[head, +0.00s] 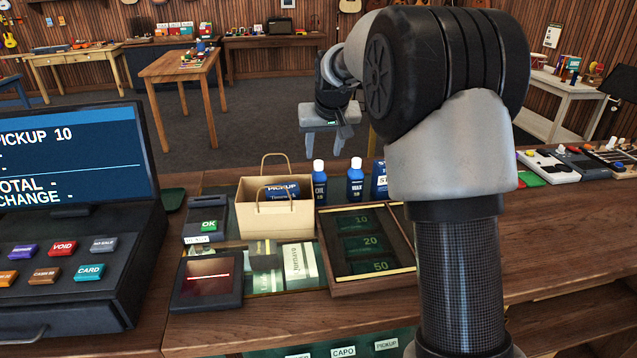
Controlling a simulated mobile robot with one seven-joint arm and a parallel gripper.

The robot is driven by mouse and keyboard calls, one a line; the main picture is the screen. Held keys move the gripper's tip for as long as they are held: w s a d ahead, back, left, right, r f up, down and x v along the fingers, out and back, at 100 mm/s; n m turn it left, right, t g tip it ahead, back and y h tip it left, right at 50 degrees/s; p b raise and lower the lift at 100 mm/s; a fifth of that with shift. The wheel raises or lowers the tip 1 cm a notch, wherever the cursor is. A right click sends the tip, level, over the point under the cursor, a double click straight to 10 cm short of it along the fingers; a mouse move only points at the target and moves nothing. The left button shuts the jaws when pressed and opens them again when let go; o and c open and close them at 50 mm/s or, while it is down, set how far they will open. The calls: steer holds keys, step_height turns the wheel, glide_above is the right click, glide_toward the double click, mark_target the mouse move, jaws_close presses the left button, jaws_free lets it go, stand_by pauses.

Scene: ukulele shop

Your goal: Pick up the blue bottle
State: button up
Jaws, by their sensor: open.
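Two blue bottles with white caps stand upright side by side on the counter. The left blue bottle (319,188) is just right of the paper bag, and the right blue bottle (355,187) is a little further right. Both have light lettering too small to read surely. My gripper (327,141) is open and empty, its fingers pointing down. In the picture it is above and between the two bottles, apart from them; how far behind or above them it is, I cannot tell.
A brown paper bag (275,220) holds a blue item. A wooden tray (405,278) with 10, 20 and 50 slots lies in front of the bottles. A cash register (75,250) stands left. My arm hides part of the counter (570,225), which has free room at right.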

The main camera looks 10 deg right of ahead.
mark_target(320, 173)
steer(key=x, duration=1.5)
steer(key=shift+w+f, duration=0.1)
steer(key=shift+f, duration=0.2)
steer(key=c, duration=0.9)
